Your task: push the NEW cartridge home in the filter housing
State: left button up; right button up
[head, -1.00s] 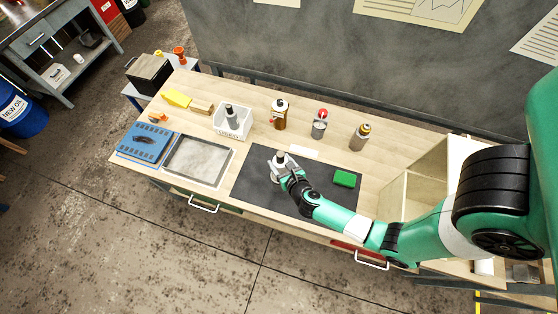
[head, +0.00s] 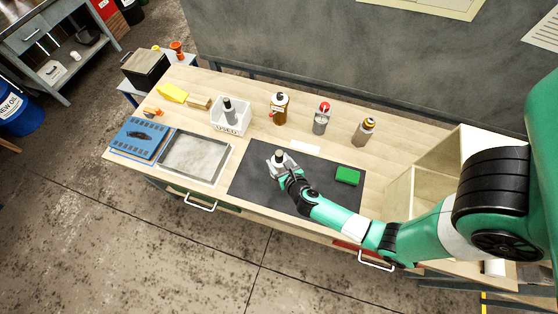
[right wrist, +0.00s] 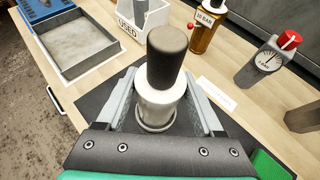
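A cartridge with a dark grey cylindrical top (right wrist: 167,58) stands upright on the black mat in a pale housing (right wrist: 160,103), which has a ring at its foot. The dark top (head: 279,154) also shows in the head view. How deep the cartridge sits is hard to tell. My right gripper (right wrist: 162,95) has one finger on each side of the pale cylinder, at or very near its sides; contact is unclear. In the head view this gripper (head: 284,170) is low over the mat. My left gripper is not in view.
A white bin marked USED (head: 231,129) holds another dark-topped cartridge (head: 228,105). An amber bottle (head: 279,108), a red-topped gauge unit (head: 321,118) and a grey bottle (head: 364,132) stand behind the mat (head: 253,188). A green block (head: 347,176) lies right, a metal tray (head: 195,157) left.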

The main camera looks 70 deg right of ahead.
jog(key=o, duration=0.4)
jog(key=shift+r, duration=0.35)
jog(key=shift+s+a+r+p, duration=0.2)
jog(key=shift+r+p, duration=0.1)
jog(key=shift+p, duration=0.15)
jog(key=p+v, duration=0.1)
jog(key=v, duration=1)
jog(key=shift+s, duration=0.2)
jog(key=shift+a, duration=0.1)
